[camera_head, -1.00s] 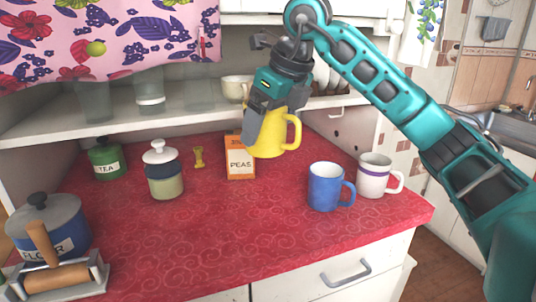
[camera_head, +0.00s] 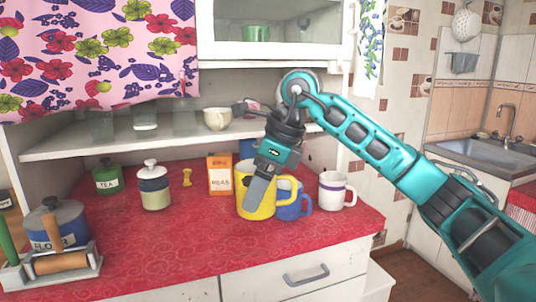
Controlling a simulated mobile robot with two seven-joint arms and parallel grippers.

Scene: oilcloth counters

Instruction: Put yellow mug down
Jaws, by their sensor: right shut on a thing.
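The yellow mug (camera_head: 243,207) is upright over the red counter, in front of the blue mug (camera_head: 295,209), with its handle to the right. My right gripper (camera_head: 259,190) comes down from above and is shut on the yellow mug, with one finger showing against its front. The yellow mug's base is at or very close to the counter; I cannot tell whether it touches. It hides the blue mug's left part. My left gripper is not in view.
A white mug (camera_head: 334,192) stands right of the blue one. An orange box (camera_head: 219,175), a lidded jar (camera_head: 153,189) and a green tea tin (camera_head: 107,180) stand behind and left. The front middle of the red counter (camera_head: 170,245) is clear.

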